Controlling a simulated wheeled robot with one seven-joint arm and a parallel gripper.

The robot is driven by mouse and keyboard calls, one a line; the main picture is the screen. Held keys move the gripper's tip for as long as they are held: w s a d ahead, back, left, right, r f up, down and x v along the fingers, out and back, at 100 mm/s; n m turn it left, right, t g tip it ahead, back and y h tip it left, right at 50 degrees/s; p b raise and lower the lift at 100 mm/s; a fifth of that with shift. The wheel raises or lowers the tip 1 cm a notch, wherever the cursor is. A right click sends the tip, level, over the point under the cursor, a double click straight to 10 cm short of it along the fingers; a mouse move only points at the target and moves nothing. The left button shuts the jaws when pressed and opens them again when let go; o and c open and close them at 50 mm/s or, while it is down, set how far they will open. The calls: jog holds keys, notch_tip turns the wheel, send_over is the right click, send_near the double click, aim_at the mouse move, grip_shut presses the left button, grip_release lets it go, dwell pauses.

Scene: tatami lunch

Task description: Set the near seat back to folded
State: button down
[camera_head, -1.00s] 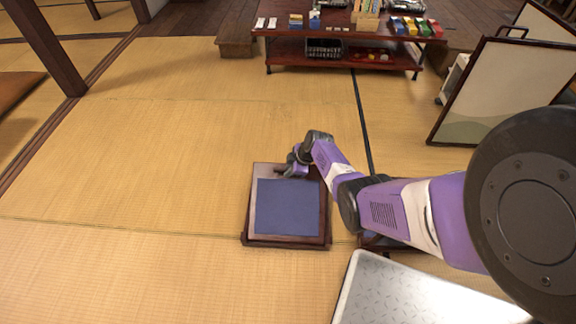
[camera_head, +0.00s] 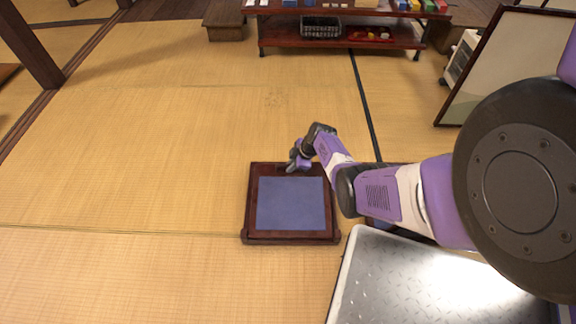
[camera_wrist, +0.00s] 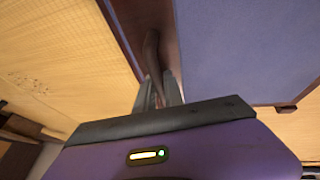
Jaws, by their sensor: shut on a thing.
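The near seat's back (camera_head: 290,203) is a dark wooden frame with a blue panel. It lies low, about flat, over a dark wooden base whose near edge (camera_head: 290,240) shows just below it. I cannot tell whether the back touches the base. My gripper (camera_head: 292,167) is at the back's far edge, a little right of its middle. In the wrist view my gripper (camera_wrist: 160,92) is shut on a narrow brown part of the wooden rim (camera_wrist: 145,15), beside the blue panel (camera_wrist: 235,50). The fingertips are partly hidden.
A metal-topped platform (camera_head: 400,275) stands close to the right, under my arm. A dark-framed screen (camera_head: 500,65) and a white heater (camera_head: 462,55) are at the back right. A low red shelf (camera_head: 390,40) stands at the back. Tatami (camera_head: 130,190) to the left is clear.

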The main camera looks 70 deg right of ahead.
jog(key=shift+a+f, duration=0.1)
jog(key=shift+f, duration=0.55)
jog(key=shift+b, duration=0.3)
jog(key=c, duration=1.5)
grip_release()
jog(key=shift+o, duration=0.2)
jog(key=shift+s, duration=0.1)
jog(key=p+v, duration=0.6)
jog(key=v, duration=0.2)
jog(key=shift+w+d, duration=0.25)
